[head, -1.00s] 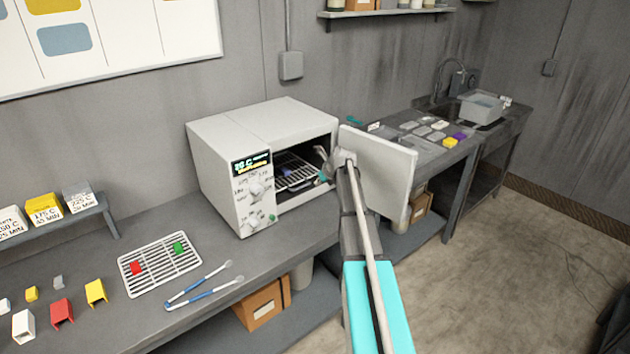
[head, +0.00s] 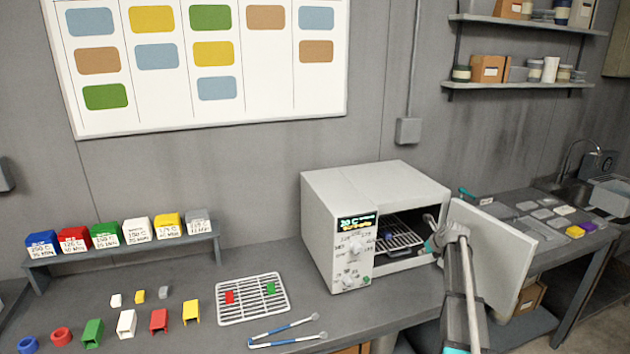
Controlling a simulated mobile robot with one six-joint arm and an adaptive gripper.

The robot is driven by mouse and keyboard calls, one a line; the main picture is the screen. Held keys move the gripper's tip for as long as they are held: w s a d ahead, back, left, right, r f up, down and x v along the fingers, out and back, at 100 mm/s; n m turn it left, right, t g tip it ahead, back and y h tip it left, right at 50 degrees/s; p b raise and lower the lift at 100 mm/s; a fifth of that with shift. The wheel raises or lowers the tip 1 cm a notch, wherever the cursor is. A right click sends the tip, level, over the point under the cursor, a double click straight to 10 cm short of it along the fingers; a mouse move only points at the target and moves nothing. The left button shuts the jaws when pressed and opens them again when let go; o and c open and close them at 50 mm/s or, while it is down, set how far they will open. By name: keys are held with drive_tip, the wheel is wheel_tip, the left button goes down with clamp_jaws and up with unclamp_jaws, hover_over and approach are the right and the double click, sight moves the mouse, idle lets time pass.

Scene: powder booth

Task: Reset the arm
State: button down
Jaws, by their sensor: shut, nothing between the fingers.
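My gripper (head: 432,246) is at the mouth of the white oven (head: 330,235), near the inner side of its open door (head: 497,262). It is small in the head view and partly hidden by my own arm; its fingers look closed with nothing held. A small dark blue piece (head: 388,236) sits on the rack (head: 405,242) inside the oven. I cannot tell whether the gripper touches the door or the oven's edge.
A wire rack (head: 250,316) with a red and a green piece lies left of the oven, with blue-handled tongs (head: 287,330) in front. Coloured parts and labelled bins (head: 105,235) are further left. A sink (head: 575,190) is at the far right.

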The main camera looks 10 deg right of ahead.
drive_tip(key=s+a+f+n+g, duration=0.1)
drive_tip(key=s+a+n+g, duration=0.1)
drive_tip(key=s+a+n, duration=0.55)
drive_tip(key=s+a+f+n+g, duration=0.2)
drive_tip(key=s+a+n, duration=0.3)
drive_tip(key=a+n, duration=0.5)
drive_tip(key=s+a+n+g+h, duration=0.1)
drive_tip(key=s+a+n, duration=0.6)
drive_tip(key=s+n, duration=0.1)
drive_tip(key=s+a+f+n+g, duration=0.1)
drive_tip(key=s+a+n+g, duration=0.1)
drive_tip(key=s+a+n, duration=0.6)
drive_tip(key=s, duration=0.3)
drive_tip(key=shift+s+h, duration=0.2)
drive_tip(key=shift+h, duration=0.2)
drive_tip(key=shift+s, duration=0.1)
